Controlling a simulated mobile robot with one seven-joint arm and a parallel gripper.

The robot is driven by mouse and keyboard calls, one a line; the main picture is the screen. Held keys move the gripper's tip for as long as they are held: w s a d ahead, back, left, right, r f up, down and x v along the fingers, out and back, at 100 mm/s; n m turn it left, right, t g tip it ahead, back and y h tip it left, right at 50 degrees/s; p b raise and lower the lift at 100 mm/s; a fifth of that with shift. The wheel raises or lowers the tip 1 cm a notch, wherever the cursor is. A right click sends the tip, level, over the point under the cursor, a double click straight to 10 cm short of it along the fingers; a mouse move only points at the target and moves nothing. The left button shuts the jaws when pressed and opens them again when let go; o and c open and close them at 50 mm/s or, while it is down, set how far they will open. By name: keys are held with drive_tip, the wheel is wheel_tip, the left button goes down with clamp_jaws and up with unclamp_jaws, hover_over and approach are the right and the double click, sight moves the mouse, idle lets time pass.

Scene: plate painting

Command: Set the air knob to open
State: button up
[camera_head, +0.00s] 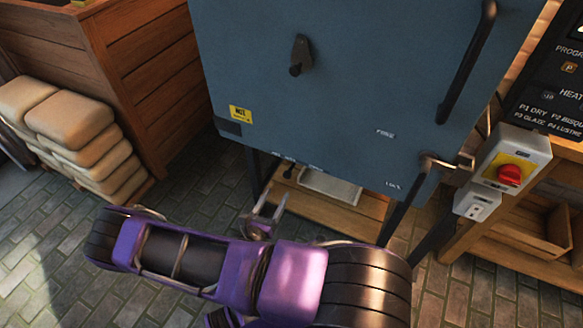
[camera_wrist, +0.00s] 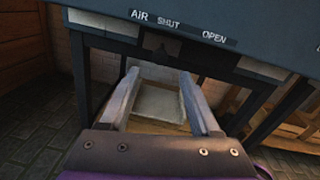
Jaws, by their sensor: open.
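The blue-grey kiln (camera_head: 340,100) stands in front of me. Its lower edge carries the air label (camera_wrist: 140,15), with SHUT (camera_wrist: 168,22) and OPEN (camera_wrist: 214,37) to its right. A small dark shape (camera_wrist: 160,44) under SHUT may be the air knob; it is too dark to read its setting. My gripper (camera_head: 270,198) is below the kiln's lower front edge, jaws apart and empty. In the wrist view its two fingers (camera_wrist: 160,75) point toward the dark shape, with a gap between them and it.
A pale tray (camera_wrist: 158,103) lies on a wooden shelf under the kiln. Kiln legs (camera_head: 402,208) stand on both sides. A switch box with a red knob (camera_head: 509,175) is at the right. Stacked sacks (camera_head: 85,140) lie at the left. Brick floor is open at the front left.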

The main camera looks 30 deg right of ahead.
sight(291, 167)
drive_tip(key=b+x, duration=0.1)
drive_tip(key=x, duration=1.2)
drive_tip(key=shift+a, duration=0.1)
clamp_jaws()
idle(0.9)
